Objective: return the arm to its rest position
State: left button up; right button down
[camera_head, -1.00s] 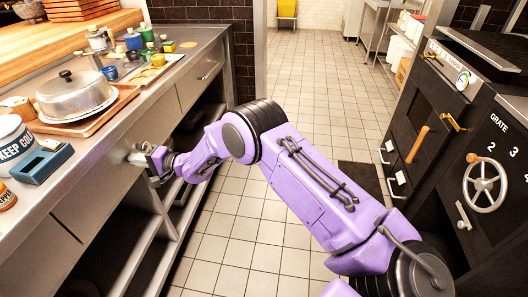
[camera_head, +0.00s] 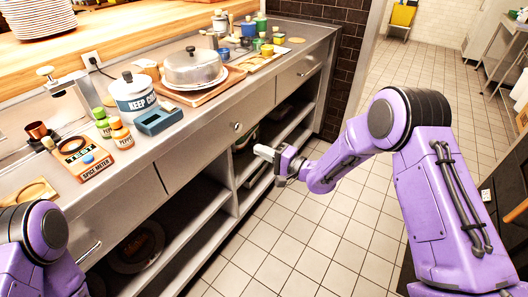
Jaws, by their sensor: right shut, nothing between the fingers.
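My right arm (camera_head: 440,190) is purple with black joints and reaches in from the right. Its right gripper (camera_head: 261,151) is shut and empty. It shows in front of the steel counter's open lower shelves, below and right of a small round knob (camera_head: 236,127). I cannot tell whether it touches the counter. My left arm (camera_head: 40,240) shows at the lower left corner, and its gripper is out of view.
The counter holds a domed pan (camera_head: 193,66), a "KEEP COLD" pot (camera_head: 133,95), a blue-grey tray (camera_head: 158,119), a pepper shaker (camera_head: 121,133) and a spice meter (camera_head: 83,158). The tiled floor (camera_head: 300,235) is clear between counter and right arm.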

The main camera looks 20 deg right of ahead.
jog(key=s+d+f+n+g+h+p, duration=0.1)
jog(key=s+d+f+h, duration=0.35)
jog(key=s+f, duration=0.25)
jog(key=s+d+f+n+g+h+p, duration=0.1)
jog(key=s+d+f+h, duration=0.2)
jog(key=s+f+h, duration=0.4)
jog(key=s+d+f+g+h+p, duration=0.1)
jog(key=s+f+g, duration=0.1)
jog(key=s, duration=0.7)
jog(key=s+d+f+n+g+h+p, duration=0.1)
jog(key=s+g, duration=0.3)
jog(key=s, duration=0.5)
jog(key=s+d+f+g+h+p, duration=0.1)
jog(key=s+d+f+g, duration=0.1)
jog(key=s, duration=0.8)
jog(key=shift+d+f+g, duration=0.4)
jog(key=shift+d+f, duration=0.05)
jog(key=shift+f, duration=0.05)
